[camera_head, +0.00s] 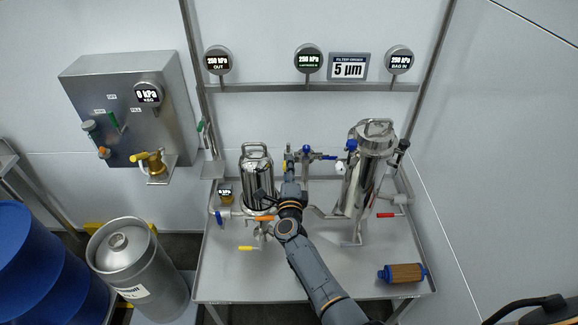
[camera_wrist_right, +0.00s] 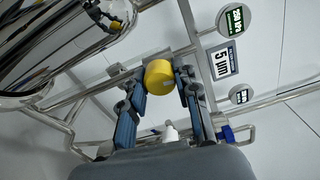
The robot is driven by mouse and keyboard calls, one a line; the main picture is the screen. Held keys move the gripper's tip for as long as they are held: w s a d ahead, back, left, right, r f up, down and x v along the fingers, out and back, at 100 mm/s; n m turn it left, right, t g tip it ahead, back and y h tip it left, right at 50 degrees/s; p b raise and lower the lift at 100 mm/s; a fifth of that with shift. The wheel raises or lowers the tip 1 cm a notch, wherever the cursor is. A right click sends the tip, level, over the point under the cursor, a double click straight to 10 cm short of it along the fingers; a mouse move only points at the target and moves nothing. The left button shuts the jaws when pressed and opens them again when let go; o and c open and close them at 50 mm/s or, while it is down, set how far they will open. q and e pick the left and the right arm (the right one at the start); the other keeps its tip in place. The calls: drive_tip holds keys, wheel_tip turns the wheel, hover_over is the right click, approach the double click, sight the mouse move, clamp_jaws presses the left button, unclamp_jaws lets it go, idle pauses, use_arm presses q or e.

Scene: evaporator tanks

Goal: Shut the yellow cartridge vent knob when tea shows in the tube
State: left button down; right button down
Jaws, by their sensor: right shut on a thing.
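The yellow vent knob (camera_wrist_right: 158,73) sits between the fingertips of my right gripper (camera_wrist_right: 159,80) in the right wrist view. The fingers are closed on it from both sides. In the head view my right gripper (camera_head: 288,166) reaches in among the pipework, just right of the shiny steel cartridge housing (camera_head: 257,180), and largely covers the knob. The housing's polished wall also shows in the right wrist view (camera_wrist_right: 35,45). I cannot make out tea in any tube. My left gripper is not in view.
A taller steel filter housing (camera_head: 367,170) stands right on the steel table (camera_head: 260,285). A blue-capped brown cartridge (camera_head: 402,273) lies at the front right. Gauges (camera_head: 308,59) on the rail read 250 kPa. A keg (camera_head: 135,265) and blue drum (camera_head: 40,270) stand left.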

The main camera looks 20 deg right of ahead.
drive_tip(key=shift+n, duration=0.6)
drive_tip(key=shift+f, duration=0.1)
drive_tip(key=c, duration=1)
unclamp_jaws()
